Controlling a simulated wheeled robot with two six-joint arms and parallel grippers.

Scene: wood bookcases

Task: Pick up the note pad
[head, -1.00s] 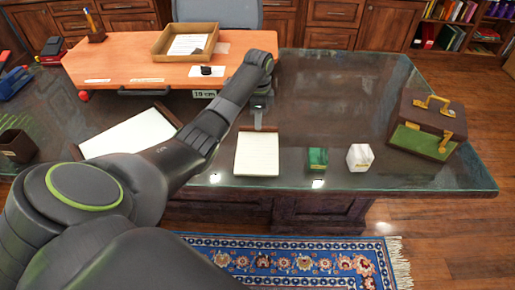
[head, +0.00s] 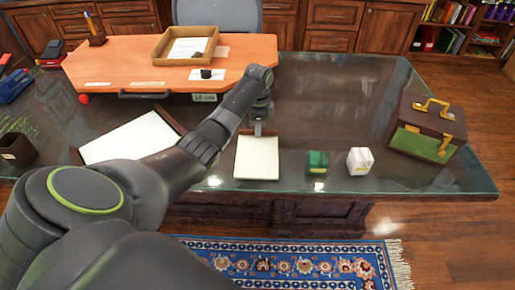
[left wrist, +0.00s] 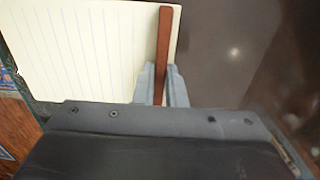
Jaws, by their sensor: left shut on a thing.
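The note pad (head: 257,159) is a cream lined pad lying near the front edge of the glass-topped desk in the head view. A brown strip runs along its far edge. In the left wrist view the lined page (left wrist: 80,50) fills the upper left, with the reddish-brown strip (left wrist: 164,40) beside it. My left gripper (head: 258,130) is at the pad's far edge. In the left wrist view its two fingers (left wrist: 161,85) are shut on the brown strip, one finger on each side. My right gripper is not in view.
A green box (head: 317,161) and a white box (head: 360,160) stand right of the pad. A brown case (head: 427,130) with yellow handles is farther right. A white sheet on a dark board (head: 130,138) lies left. An orange desk board (head: 130,68) holds a tray (head: 158,52).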

